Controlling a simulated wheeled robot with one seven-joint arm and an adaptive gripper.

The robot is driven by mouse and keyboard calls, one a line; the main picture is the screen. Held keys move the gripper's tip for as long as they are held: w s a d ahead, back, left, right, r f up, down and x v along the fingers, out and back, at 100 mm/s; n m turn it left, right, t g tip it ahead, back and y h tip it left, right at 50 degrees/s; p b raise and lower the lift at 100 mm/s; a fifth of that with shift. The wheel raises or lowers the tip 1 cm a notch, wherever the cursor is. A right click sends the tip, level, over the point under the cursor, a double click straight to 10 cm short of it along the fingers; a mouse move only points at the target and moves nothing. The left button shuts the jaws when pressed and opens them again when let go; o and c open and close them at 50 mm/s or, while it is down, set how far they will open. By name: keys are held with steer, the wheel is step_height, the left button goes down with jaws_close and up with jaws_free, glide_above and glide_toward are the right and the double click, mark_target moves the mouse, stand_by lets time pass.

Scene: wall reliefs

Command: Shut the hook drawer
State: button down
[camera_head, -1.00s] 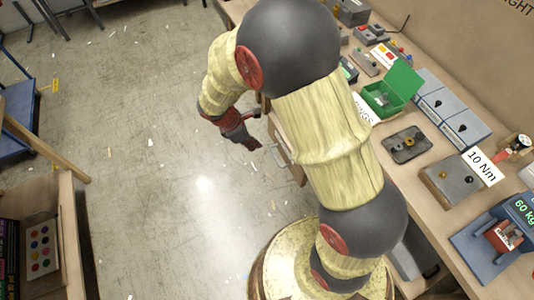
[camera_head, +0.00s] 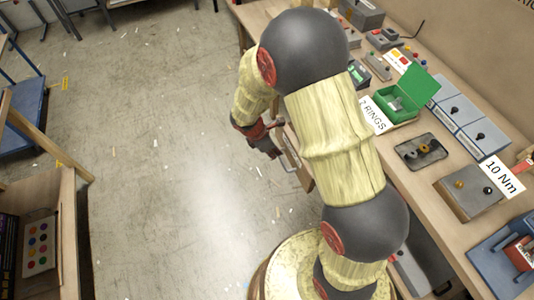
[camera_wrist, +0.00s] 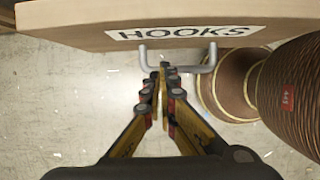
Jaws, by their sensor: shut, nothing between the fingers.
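The hook drawer (camera_wrist: 95,38) shows its wooden front at the top of the wrist view, with a white HOOKS label (camera_wrist: 185,33). A grey bar handle (camera_wrist: 211,58) stands out from it below the label. My gripper (camera_wrist: 163,68) is shut and empty, its fingertips at the middle of the handle's bar. I cannot tell if they touch it. In the head view my gripper (camera_head: 275,152) is beside the drawer (camera_head: 303,172), which sticks out from under the bench. My arm hides part of the drawer.
The workbench (camera_head: 420,205) runs along the right, holding a green box (camera_head: 402,100), a grey tray (camera_head: 421,150) and other boxes. Open floor (camera_head: 170,160) lies left of my gripper. A wooden cabinet (camera_head: 68,240) stands at lower left.

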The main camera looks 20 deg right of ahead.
mark_target(283, 149)
steer(key=shift+d, duration=1)
steer(key=shift+d+r, duration=0.1)
steer(key=shift+d, duration=0.55)
steer(key=d+p, duration=0.2)
steer(key=d, duration=0.5)
steer(key=d+p, duration=0.2)
steer(key=d, duration=0.6)
steer(key=w+d+p, duration=0.1)
steer(key=d+p, duration=0.1)
steer(key=d, duration=0.6)
steer(key=shift+d, duration=0.1)
